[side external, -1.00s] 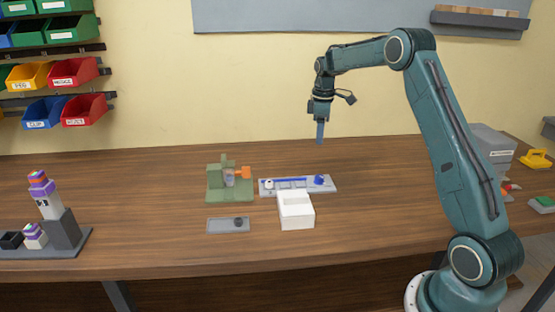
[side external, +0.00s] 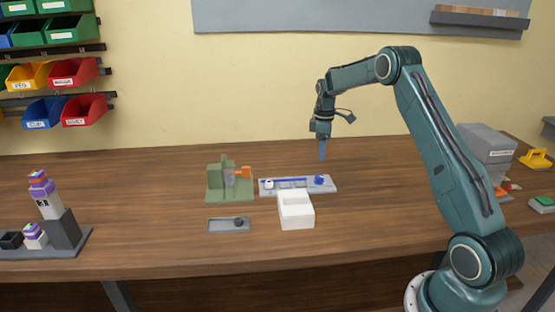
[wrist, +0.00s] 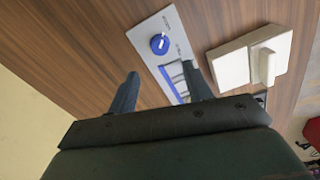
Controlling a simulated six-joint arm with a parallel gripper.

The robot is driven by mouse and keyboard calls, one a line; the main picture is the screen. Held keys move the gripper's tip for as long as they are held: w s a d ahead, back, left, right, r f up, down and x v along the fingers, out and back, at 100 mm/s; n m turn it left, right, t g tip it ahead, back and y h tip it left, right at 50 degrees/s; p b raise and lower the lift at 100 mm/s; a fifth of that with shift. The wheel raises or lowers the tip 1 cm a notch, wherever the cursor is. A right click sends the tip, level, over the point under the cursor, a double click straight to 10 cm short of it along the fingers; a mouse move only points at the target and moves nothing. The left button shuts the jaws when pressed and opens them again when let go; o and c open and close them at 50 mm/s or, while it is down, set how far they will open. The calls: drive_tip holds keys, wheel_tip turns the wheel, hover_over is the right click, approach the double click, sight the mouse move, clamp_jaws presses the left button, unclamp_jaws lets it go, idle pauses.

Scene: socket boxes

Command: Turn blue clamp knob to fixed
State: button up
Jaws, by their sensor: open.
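The blue clamp knob (side external: 319,180) sits at the right end of a light grey plate (side external: 297,191) on the table. In the wrist view the knob (wrist: 160,44) is round and blue with a white pointer mark, and small lettering lies beside it, too small to read surely. A blue bar (side external: 289,181) lies along the plate, with a white piece at its left end. My gripper (side external: 322,157) points down above the knob, clear of it. In the wrist view its two fingers (wrist: 163,87) are apart with nothing held between them.
A white box (side external: 296,212) stands just in front of the plate. A green fixture (side external: 230,185) with an orange part stands to its left, and a grey tray (side external: 228,225) lies nearer the front.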

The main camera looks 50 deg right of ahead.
sight(319, 176)
wheel_tip(319, 176, down, 10)
drive_tip(key=shift+r, duration=0.15)
idle(0.3)
drive_tip(key=c, duration=1)
